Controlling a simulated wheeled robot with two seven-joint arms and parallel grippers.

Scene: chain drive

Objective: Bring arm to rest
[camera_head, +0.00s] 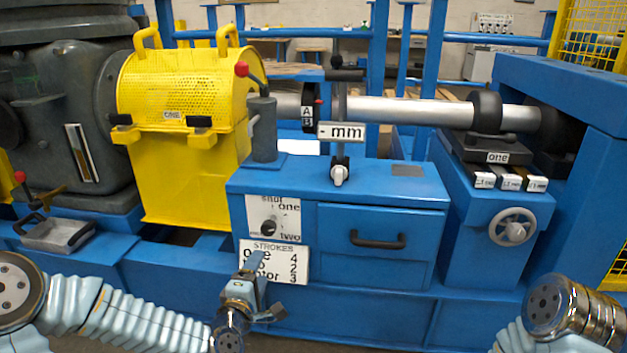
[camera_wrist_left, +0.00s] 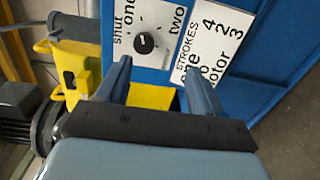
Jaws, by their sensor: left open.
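My left gripper (camera_head: 254,276) is in front of the blue cabinet, by the lower part of the white STROKES sign (camera_head: 275,258). In the left wrist view its two fingers (camera_wrist_left: 160,80) are spread apart with nothing between them. A white panel (camera_head: 274,215) with a black knob (camera_head: 267,229), marked shut, one and two, is above the sign. The panel and knob also show beyond the fingers in the left wrist view (camera_wrist_left: 145,42). Part of my right arm (camera_head: 575,312) shows at the bottom right; its gripper is not visible.
The blue cabinet has a closed drawer (camera_head: 381,243) with a black handle. A yellow guard (camera_head: 185,90) and a green-grey machine stand left. A steel shaft (camera_head: 405,111) runs above the cabinet. A handwheel (camera_head: 512,227) is at right. A grey tray (camera_head: 57,235) lies at left.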

